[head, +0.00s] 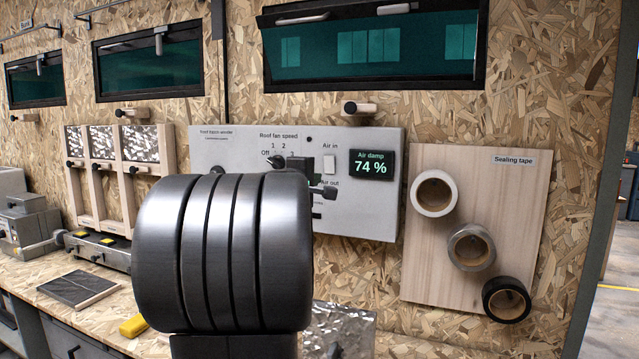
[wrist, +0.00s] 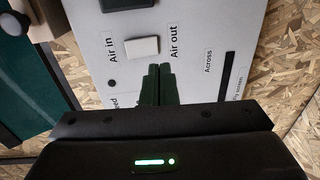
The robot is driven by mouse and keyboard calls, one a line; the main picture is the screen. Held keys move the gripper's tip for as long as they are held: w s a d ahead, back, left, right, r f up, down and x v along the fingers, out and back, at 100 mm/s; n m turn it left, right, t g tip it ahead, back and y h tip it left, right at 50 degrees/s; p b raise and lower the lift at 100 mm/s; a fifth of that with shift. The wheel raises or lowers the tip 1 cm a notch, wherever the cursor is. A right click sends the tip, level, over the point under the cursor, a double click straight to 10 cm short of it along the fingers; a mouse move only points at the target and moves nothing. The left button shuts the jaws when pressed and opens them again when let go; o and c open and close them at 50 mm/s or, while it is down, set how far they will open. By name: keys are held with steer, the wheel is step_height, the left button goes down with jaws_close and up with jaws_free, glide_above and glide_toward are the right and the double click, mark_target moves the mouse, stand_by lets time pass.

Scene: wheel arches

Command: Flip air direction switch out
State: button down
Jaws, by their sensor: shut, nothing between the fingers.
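The air direction switch (head: 329,163) is a small white rocker on the pale control panel (head: 365,215), between the labels "Air in" above and "Air out" below. In the wrist view the switch (wrist: 142,46) appears just beyond my fingertips, with the panel turned sideways. My gripper (wrist: 159,70) is shut and empty, its dark fingers side by side near the "Air out" end of the switch. I cannot tell whether they touch the panel. In the head view my gripper (head: 329,193) is partly hidden behind my arm. Which way the rocker is tilted is not clear.
A display (head: 371,165) reading "Air damp 74 %" sits right of the switch. A fan speed knob (head: 276,161) lies to its left, near my arm. A board with sealing tape rolls (head: 434,193) hangs at the right. A window (head: 370,50) is above.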

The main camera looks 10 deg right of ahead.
steer(key=s+a+f+b, duration=0.1)
steer(key=s+a, duration=0.3)
steer(key=s, duration=0.1)
steer(key=shift+s+f, duration=0.2)
steer(key=shift+s, duration=0.1)
steer(key=shift+s+b, duration=0.1)
steer(key=shift+b, duration=0.2)
